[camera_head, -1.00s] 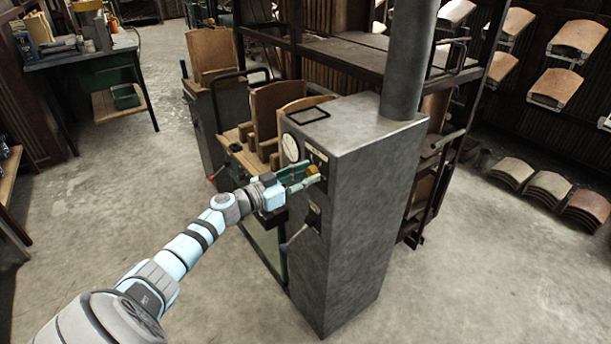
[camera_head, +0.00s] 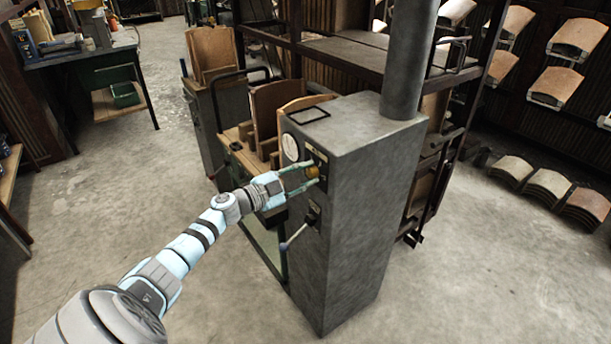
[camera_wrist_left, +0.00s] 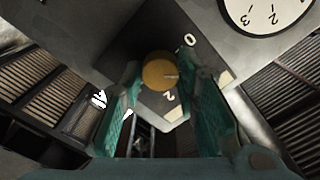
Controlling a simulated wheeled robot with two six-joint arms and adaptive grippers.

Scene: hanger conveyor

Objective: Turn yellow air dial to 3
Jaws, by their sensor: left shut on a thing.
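The yellow air dial (camera_head: 313,172) is a round knob on a dark plate on the side of the grey cabinet. In the left wrist view the dial (camera_wrist_left: 158,72) shows a short pale mark pointing to the right. A 0 and a 2 are readable on the plate around it; a 3 is not visible there. My left gripper (camera_head: 309,174) has its green fingers on either side of the dial and is shut on it. The fingers (camera_wrist_left: 166,84) hide parts of the plate. My right gripper is not in view.
A white round gauge (camera_head: 290,147) sits beside the dial plate. A lever (camera_head: 296,236) sticks out below my left gripper. The grey cabinet (camera_head: 355,230) carries a thick pipe (camera_head: 408,60). Open concrete floor lies at the left and right.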

